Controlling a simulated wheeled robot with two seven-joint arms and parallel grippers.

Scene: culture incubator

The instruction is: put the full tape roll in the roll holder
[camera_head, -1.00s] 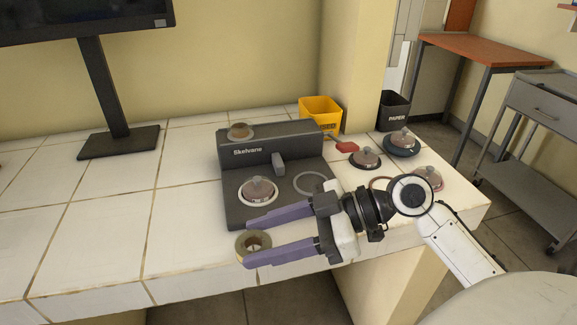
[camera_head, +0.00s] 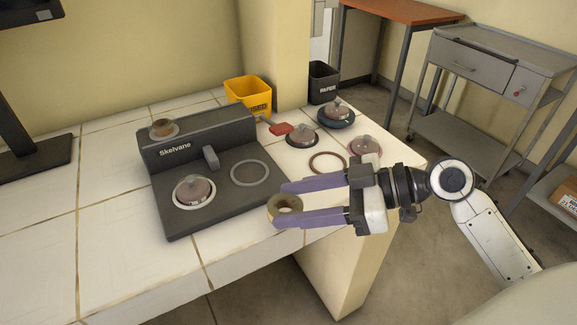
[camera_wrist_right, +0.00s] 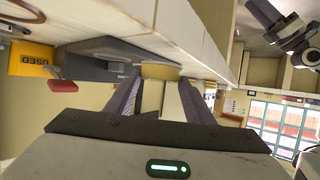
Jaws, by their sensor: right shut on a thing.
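My right gripper (camera_head: 278,205) is shut on a tan tape roll (camera_head: 285,209), whose hole shows between the purple fingertips. The roll is just off the front right corner of the dark Skelvane device (camera_head: 220,185), near the bench's front edge. In the right wrist view the roll (camera_wrist_right: 160,71) is a yellowish band between the fingers. Another brownish roll (camera_head: 163,128) sits on the device's raised back block. I cannot tell whether that block is the roll holder. What looks like my left gripper (camera_wrist_right: 268,14) shows at the wrist view's upper right; its jaws are unclear.
A knobbed disc (camera_head: 194,190) sits on the device beside an empty pale ring (camera_head: 249,172). Several knobbed discs and a brown ring (camera_head: 328,162) lie to the right. Behind are a yellow USED bin (camera_head: 248,92), a red-ended item (camera_head: 281,129) and a black PAPER bin (camera_head: 323,83).

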